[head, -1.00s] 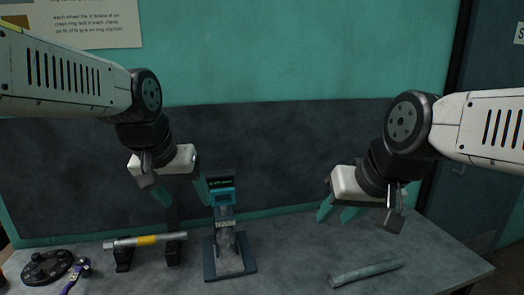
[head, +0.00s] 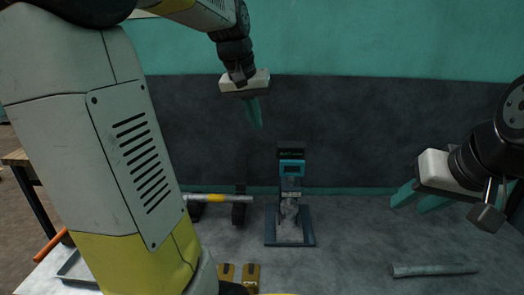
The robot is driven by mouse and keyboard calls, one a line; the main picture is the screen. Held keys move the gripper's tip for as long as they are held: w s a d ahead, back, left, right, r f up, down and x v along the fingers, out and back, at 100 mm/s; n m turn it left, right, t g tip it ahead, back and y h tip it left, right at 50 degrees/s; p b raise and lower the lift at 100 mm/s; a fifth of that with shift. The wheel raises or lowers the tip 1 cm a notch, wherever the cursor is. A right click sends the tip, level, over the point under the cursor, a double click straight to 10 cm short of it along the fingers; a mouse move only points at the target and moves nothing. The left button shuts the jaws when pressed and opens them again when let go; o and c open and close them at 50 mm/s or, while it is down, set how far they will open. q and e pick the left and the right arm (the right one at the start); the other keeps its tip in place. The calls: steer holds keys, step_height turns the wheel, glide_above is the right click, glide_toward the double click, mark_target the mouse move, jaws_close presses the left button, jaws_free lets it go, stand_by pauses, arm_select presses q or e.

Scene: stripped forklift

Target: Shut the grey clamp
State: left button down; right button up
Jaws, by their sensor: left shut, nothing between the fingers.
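A small stand with a blue base plate (head: 312,240) is on the bench near the middle of the head view. A grey piece (head: 289,210) stands on it, under a teal display head (head: 292,167); it appears to be the grey clamp, but its open or shut state is too small to tell. My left gripper (head: 256,118) is shut and empty, pointing down, above and to the left of the stand. My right gripper (head: 418,200) is open and empty, well to the right of the stand, with its teal fingers apart.
A silver bar with a yellow band (head: 215,198) rests on dark supports left of the stand. A grey rod (head: 433,270) lies at the front right. Brass-coloured blocks (head: 250,272) are at the front. Bench between stand and rod is clear.

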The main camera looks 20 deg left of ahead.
arm_select(q)
steer(key=w+a+f+g, duration=0.1)
steer(key=w+a+f, duration=0.2)
steer(key=w, duration=0.3)
steer(key=w+a+f+n+g+y, duration=0.1)
steer(key=w+a+f, duration=0.2)
steer(key=w, duration=0.4)
steer(key=w+a+f+g, duration=0.1)
steer(key=w+a+f, duration=0.3)
steer(key=w, duration=0.2)
steer(key=shift+w+a+f+n+y, duration=0.1)
steer(key=shift+w+a+n+y, duration=0.1)
steer(key=shift+n+y, duration=0.1)
steer(key=shift+w+a+f, duration=0.1)
steer(key=shift+f, duration=0.4)
steer(key=f, duration=0.9)
steer(key=shift+w+f, duration=0.2)
steer(key=shift+w, duration=0.15)
